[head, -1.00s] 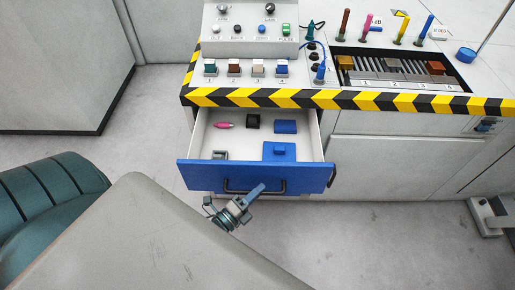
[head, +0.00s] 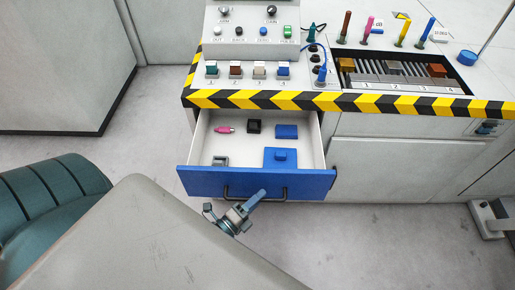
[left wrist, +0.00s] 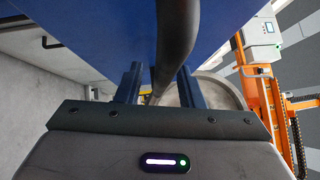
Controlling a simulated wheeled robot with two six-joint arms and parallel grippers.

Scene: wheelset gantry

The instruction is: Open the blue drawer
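The blue drawer (head: 205,183) is pulled out from under the console in the head view. Its inside shows, and its dark bar handle (head: 284,194) runs along the front. My left gripper (head: 258,196) is at the handle, just in front of the drawer front. In the left wrist view the handle (left wrist: 175,40) passes between the two spread fingers of the left gripper (left wrist: 157,88), with the blue drawer front (left wrist: 110,35) close behind. The fingers are apart, with gaps beside the bar. My right gripper is not in view.
Inside the drawer are a pink item (head: 224,129), a black block (head: 254,126), a blue block (head: 286,131), a grey piece (head: 220,161) and a blue lidded piece (head: 280,157). A striped edge (head: 350,103) overhangs the drawer. Floor to the right (head: 390,240) is clear.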

